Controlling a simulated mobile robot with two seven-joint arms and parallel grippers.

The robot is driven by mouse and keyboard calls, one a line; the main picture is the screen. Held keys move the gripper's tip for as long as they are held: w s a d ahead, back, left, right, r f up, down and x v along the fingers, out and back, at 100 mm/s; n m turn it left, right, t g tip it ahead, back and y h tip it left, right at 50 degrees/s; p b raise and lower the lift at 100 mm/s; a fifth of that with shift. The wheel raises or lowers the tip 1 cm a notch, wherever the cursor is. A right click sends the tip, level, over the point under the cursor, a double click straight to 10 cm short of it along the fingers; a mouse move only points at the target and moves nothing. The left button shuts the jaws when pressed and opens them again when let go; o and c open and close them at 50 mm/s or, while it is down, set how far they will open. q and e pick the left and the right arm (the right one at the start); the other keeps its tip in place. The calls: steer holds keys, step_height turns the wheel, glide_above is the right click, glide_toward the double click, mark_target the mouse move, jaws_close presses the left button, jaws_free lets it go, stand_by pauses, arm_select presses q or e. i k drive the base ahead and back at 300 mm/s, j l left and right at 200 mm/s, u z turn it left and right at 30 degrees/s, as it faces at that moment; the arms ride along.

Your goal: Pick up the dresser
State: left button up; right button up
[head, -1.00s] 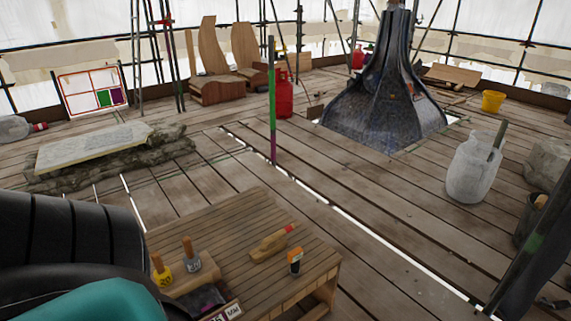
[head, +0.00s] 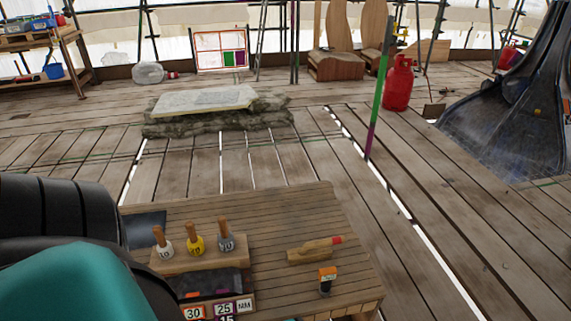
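A wooden tool with a red-tipped handle (head: 314,250), which looks like the dresser, lies on its side on a slatted wooden bench (head: 290,212). It is right of the middle of the bench top, and nothing touches it or covers it. A large black and teal shape, probably part of my own arm or body, fills the lower left of the head view. Neither of my grippers shows, so I cannot see what they hold.
On the bench, a small orange and black item (head: 326,281) stands just in front of the wooden tool. A wooden rack (head: 182,262) with handled, numbered pieces is left of it. A green and purple pole (head: 378,105) and a red gas bottle (head: 398,83) stand behind.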

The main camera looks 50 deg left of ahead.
mark_target(316, 251)
steer(key=i+u, duration=0.15)
steer(key=u, duration=0.3)
steer(key=i+l+u, duration=0.1)
steer(key=u, duration=0.35)
steer(key=i+l+u, duration=0.1)
steer(key=u, duration=0.35)
steer(key=i+u, duration=0.15)
steer(key=u, duration=0.25)
steer(key=i+l+u, duration=0.1)
steer(key=u, duration=0.3)
steer(key=i+l+u, duration=0.1)
steer(key=u, duration=0.25)
steer(key=l+u, duration=0.25)
steer(key=u, duration=0.15)
steer(key=i+l, duration=0.05)
